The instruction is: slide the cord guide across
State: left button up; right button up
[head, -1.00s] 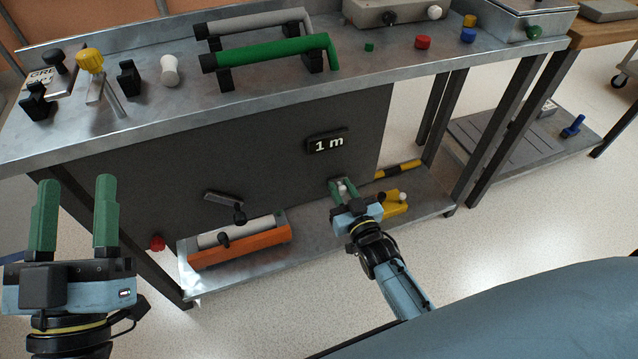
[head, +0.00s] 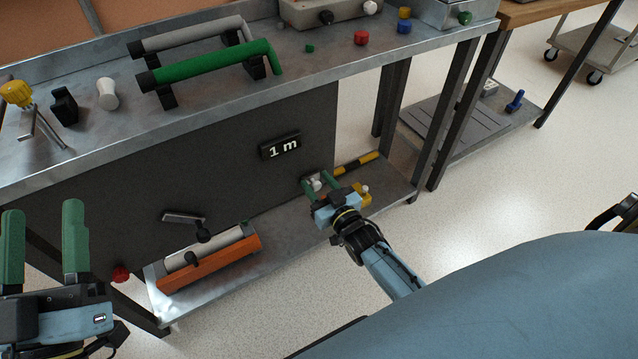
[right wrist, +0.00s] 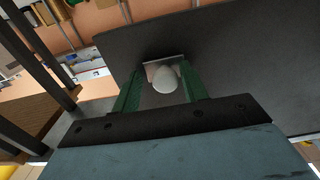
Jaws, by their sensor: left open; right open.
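A white rounded knob (head: 317,182) sits low by the dark panel (head: 230,145) under the bench. I cannot tell for sure that it is the cord guide. In the right wrist view the knob (right wrist: 165,80) stands in front of a small metal plate (right wrist: 166,62). My right gripper (head: 316,180) is open, with one green finger on each side of the knob; contact cannot be told. My left gripper (head: 42,212) is open and empty at the far left, away from the panel.
An orange tray (head: 212,265) is on the lower shelf (head: 290,240), and a yellow block (head: 358,196) and a yellow-black rod (head: 357,163) lie right of the knob. A dark-knobbed lever (head: 185,218) is at left.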

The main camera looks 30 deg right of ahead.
jog(key=shift+s, duration=0.2)
jog(key=s+p, duration=0.2)
jog(key=s, duration=0.3)
jog(key=shift+r, duration=0.1)
pick_arm(q)
jog(key=s+a+f+g+y+p, duration=0.1)
jog(key=a+f+g+y, duration=0.1)
jog(key=f+g, duration=0.4)
jog(key=s+a+f+g+y+p, duration=0.1)
jog(key=s+a+f+g+y, duration=0.1)
jog(key=f+g, duration=0.4)
jog(key=shift+s+a+f+n+y+p, duration=0.3)
jog(key=shift+f+y, duration=0.2)
jog(key=shift+f, duration=2.2)
pick_arm(e)
send_near(319, 186)
jog(key=shift+s+d, duration=0.2)
jog(key=shift+s, duration=1.25)
